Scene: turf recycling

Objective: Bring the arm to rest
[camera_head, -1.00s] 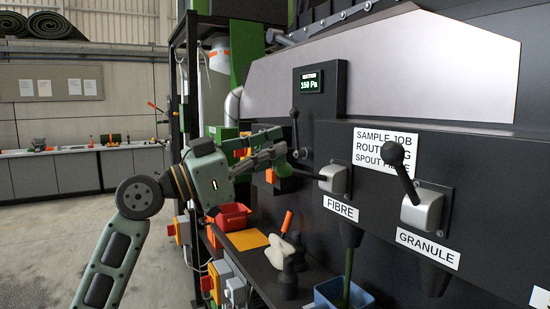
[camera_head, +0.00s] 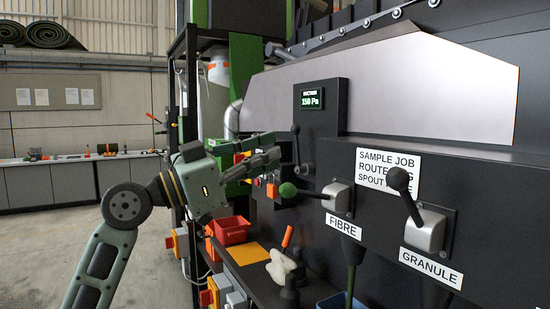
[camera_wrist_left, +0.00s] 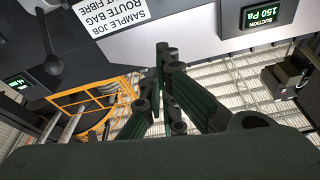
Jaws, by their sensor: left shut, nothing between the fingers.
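My left gripper (camera_head: 277,160) is in the middle of the head view, its fingers pointing right toward the dark machine panel. It is shut and empty. The green knob (camera_head: 288,190) of the fibre lever (camera_head: 313,194) is just below and right of the fingertips, with a visible gap in the picture. In the left wrist view the fingers (camera_wrist_left: 163,55) come together, with nothing between them. My right gripper is not in view.
The granule lever (camera_head: 405,195) stands at the right, and another black lever (camera_head: 296,148) is close beyond the fingertips. A red bin (camera_head: 231,231) and an orange sheet (camera_head: 248,253) lie on the shelf below. Open floor is at the left.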

